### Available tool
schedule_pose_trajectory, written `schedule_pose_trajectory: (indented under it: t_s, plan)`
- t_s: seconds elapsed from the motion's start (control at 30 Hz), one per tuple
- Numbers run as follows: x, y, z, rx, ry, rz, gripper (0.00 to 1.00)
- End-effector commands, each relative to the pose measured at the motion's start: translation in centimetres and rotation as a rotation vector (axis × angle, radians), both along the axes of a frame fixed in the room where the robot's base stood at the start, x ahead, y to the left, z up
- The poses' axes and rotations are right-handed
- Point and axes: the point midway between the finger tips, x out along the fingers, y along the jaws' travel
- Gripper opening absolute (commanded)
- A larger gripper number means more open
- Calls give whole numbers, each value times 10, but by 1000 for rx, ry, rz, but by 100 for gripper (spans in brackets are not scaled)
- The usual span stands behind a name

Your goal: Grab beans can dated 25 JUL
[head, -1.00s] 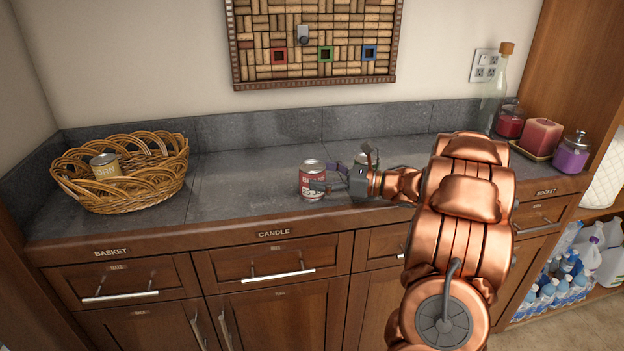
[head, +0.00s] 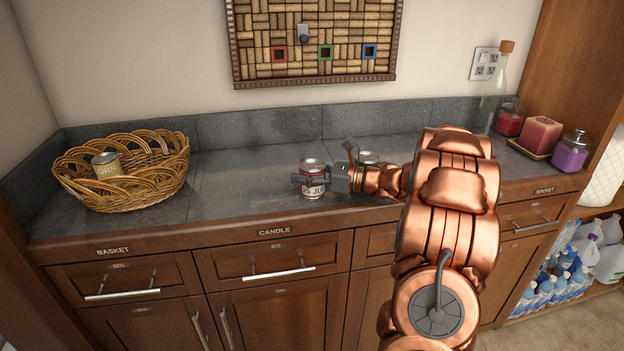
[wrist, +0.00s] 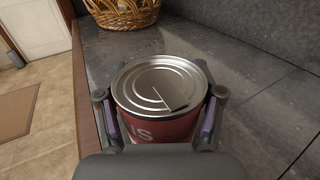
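A red can (head: 313,192) with a silver lid stands upright on the grey counter, and "25 JU" is readable on its side in the head view. It also shows in the wrist view (wrist: 160,85), with its lid facing the camera and the letters "NS" on its label. My gripper (head: 313,180) is at the can, with one finger across its near side. In the wrist view its fingers (wrist: 161,120) stand on either side of the can, very close to it. Whether the pads press on it cannot be told.
Another can (head: 368,157) stands behind my gripper, partly hidden. A wicker basket (head: 140,187) at the left holds a corn can (head: 106,166). Candles (head: 540,135) and a glass bottle (head: 493,95) stand at the right. The counter between basket and red can is clear.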

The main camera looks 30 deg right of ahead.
Motion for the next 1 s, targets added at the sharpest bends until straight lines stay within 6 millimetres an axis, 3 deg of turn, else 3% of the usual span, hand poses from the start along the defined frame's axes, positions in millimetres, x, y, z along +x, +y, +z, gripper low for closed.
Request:
schedule_pose_trajectory:
  t_s: [0.03,0.4,0.73,1.0]
  plan:
    - [0,0,0,0,0,0,55]
    - [0,0,0,0,0,-1,18]
    - [0,0,4,-2,-1,-1,18]
    - [0,0,30,-4,-2,-2,18]
